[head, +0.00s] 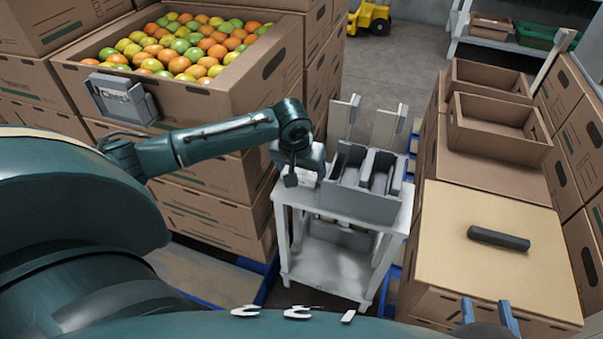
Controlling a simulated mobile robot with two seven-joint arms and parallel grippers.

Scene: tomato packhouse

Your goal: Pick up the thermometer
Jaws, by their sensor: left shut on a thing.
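My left gripper (296,172) is at the end of the arm that comes in from the left, over the left end of a small white cart. It is shut on a small dark thing, which I take to be the thermometer (291,181); the gripper hides much of it. My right gripper (488,313) shows only at the bottom edge, with two blue fingers apart and nothing seen between them.
The white cart (330,270) carries a grey divided holder (360,205). A dark bar (498,238) lies on a closed carton (450,215) at right. An open carton of tomatoes (240,85) stands at left. Open trays (500,140) sit behind right.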

